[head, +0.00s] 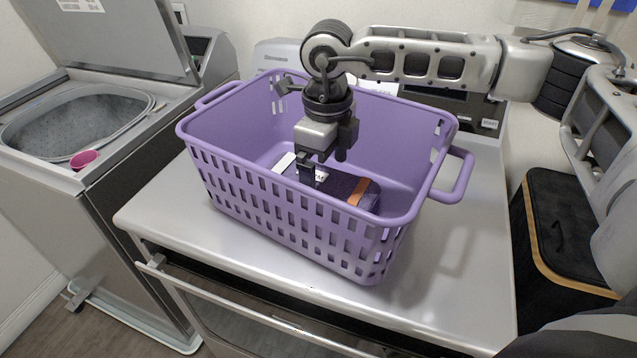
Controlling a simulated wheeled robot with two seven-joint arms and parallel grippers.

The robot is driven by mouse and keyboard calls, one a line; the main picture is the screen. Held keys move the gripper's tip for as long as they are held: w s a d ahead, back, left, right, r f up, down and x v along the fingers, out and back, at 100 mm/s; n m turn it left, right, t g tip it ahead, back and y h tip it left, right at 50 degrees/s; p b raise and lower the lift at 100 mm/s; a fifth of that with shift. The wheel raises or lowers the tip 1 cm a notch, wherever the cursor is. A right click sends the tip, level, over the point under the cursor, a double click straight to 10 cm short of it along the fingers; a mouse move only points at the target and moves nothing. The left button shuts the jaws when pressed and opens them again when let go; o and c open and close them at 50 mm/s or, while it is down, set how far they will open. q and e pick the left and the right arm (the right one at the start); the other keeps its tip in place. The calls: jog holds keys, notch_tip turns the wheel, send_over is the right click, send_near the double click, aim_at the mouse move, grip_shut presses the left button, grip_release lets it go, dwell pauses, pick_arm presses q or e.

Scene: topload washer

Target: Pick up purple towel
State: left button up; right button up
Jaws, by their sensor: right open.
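A dark purple towel (345,186) with an orange band and a pale label lies on the floor of the purple laundry basket (300,228). The basket stands upright on top of a metal appliance. My right gripper (310,172) reaches down inside the basket, with its fingers over the left part of the towel. It is open. I cannot tell whether the fingers touch the towel. The basket's front wall hides the towel's lower edge. My left gripper is not in view.
An open topload washer (100,130) stands at the left, with its lid raised and a pink cup (84,159) on its front edge. A black bin with a wooden rim (560,225) stands at the right. The appliance top (465,270) is bare around the basket.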

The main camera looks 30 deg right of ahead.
aim_at(325, 179)
jog(key=shift+w+d+f+p, duration=0.15)
jog(key=shift+f+p, duration=0.15)
jog(key=shift+f, duration=0.6)
jog(key=shift+w+a+f+p, duration=0.1)
jog(key=shift+f+p, duration=0.15)
jog(key=shift+f, duration=0.6)
jog(key=shift+w+d+f+p, duration=0.15)
jog(key=shift+f+p, duration=0.15)
jog(key=shift+f, duration=0.6)
jog(key=c, duration=1.1)
